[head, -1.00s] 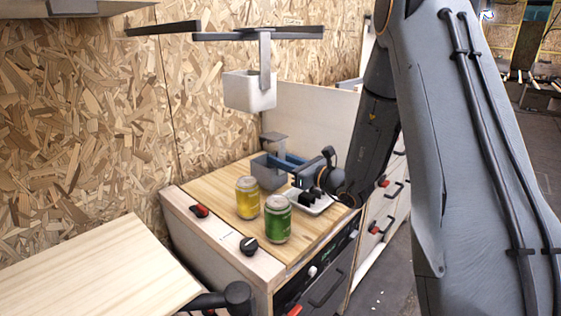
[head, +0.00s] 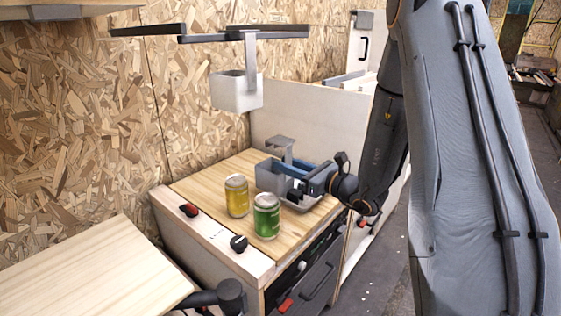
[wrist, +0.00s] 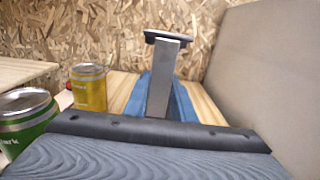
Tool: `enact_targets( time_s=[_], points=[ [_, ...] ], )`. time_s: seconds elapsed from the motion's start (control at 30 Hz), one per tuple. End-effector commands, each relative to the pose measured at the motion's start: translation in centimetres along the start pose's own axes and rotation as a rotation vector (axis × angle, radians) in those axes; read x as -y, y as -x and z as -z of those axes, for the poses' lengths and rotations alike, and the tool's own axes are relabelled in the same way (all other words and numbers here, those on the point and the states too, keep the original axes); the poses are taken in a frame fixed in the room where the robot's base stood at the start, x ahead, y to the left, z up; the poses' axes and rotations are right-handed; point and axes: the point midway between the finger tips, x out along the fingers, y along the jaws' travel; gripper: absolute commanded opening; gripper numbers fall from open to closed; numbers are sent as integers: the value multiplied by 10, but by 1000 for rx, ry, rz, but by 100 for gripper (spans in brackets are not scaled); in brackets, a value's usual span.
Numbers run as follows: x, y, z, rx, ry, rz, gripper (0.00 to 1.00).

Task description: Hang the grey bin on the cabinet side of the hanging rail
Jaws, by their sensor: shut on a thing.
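The grey bin (head: 268,180) is at the back right of the wooden counter top in the head view, its hook (head: 280,143) standing upright above it. My gripper (head: 290,165) comes from the right, its blue fingers shut on the bin's metal strap. The wrist view shows the strap (wrist: 163,78) upright between the blue fingers, with the dark hook end on top. Whether the bin touches the counter or tray is unclear. The dark hanging rail (head: 270,34) is higher up, in front of the chipboard wall. A white bin (head: 235,93) hangs from it.
A yellow can (head: 236,197) and a green can (head: 266,217) stand left of the grey bin. A pale panel (head: 305,130) stands behind the counter. A cabinet or shelf (head: 58,10) is at upper left.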

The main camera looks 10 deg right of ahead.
Motion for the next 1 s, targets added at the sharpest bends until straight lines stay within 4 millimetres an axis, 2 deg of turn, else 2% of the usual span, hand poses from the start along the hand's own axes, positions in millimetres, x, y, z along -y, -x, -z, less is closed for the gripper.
enact_targets(
  time_s=[0.8,1.0],
  points=[
    [1,75,0,-1,-2,3,0],
    [0,87,0,0,-1,2,0]
  ],
)
